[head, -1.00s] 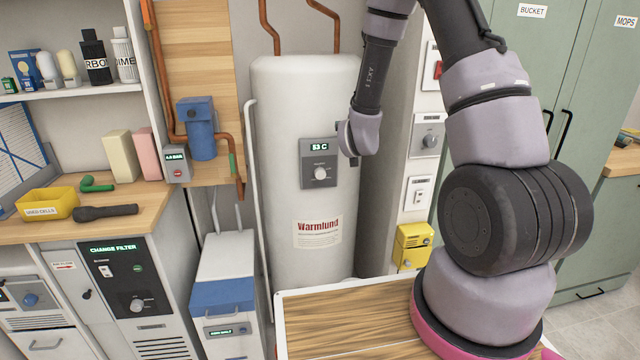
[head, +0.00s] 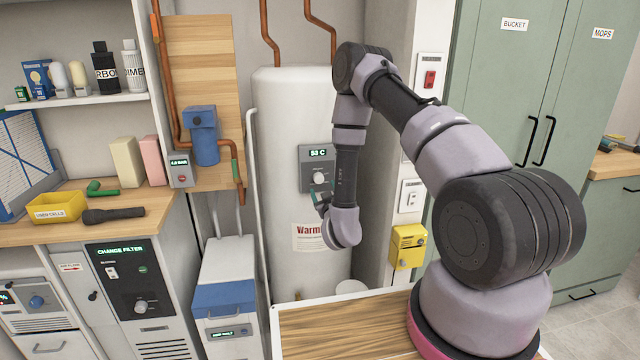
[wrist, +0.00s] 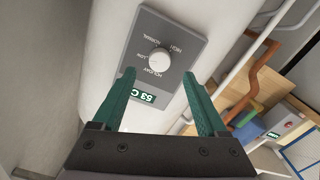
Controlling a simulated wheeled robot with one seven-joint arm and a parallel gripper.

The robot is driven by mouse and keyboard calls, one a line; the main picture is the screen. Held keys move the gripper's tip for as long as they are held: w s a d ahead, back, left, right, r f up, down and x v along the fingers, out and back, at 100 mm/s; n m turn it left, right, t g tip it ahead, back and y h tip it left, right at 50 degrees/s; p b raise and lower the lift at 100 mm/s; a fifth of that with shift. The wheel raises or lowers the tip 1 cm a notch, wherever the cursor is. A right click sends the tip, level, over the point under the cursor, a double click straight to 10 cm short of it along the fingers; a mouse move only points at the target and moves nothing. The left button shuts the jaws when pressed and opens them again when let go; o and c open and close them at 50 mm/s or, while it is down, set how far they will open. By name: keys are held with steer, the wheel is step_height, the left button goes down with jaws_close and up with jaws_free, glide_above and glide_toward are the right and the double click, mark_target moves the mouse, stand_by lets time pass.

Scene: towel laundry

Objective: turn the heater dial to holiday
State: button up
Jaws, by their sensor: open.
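The heater (head: 290,130) is a tall white tank with a grey control panel (head: 308,152) on its front. The panel's green display reads 53 C. The round pale dial (head: 319,177) sits below the display; it also shows in the wrist view (wrist: 159,59), where the picture is turned and labels around it include HOLIDAY, LOW, NORMAL and HIGH. Which label the dial points to is too small to tell. My gripper (wrist: 158,74) is open and empty, its teal fingers apart, pointing toward the panel, with the dial between and beyond the tips. In the head view my gripper (head: 321,200) is just below the dial.
A white pipe (head: 254,200) runs down the tank's left side. A yellow box (head: 408,246), a white switch plate (head: 411,195) and a red switch (head: 430,79) are on the wall to the right. A wooden-topped surface (head: 330,330) is below in front.

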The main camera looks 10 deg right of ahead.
mark_target(320, 180)
steer(key=w, duration=0.6)
steer(key=shift+w, duration=0.1)
jaws_close()
steer(key=shift+n, duration=0.4)
steer(key=n, duration=0.2)
steer(key=shift+n, duration=0.4)
steer(key=n, duration=0.3)
steer(key=shift+n, duration=0.4)
steer(key=n, duration=0.6)
steer(key=shift+n, duration=0.3)
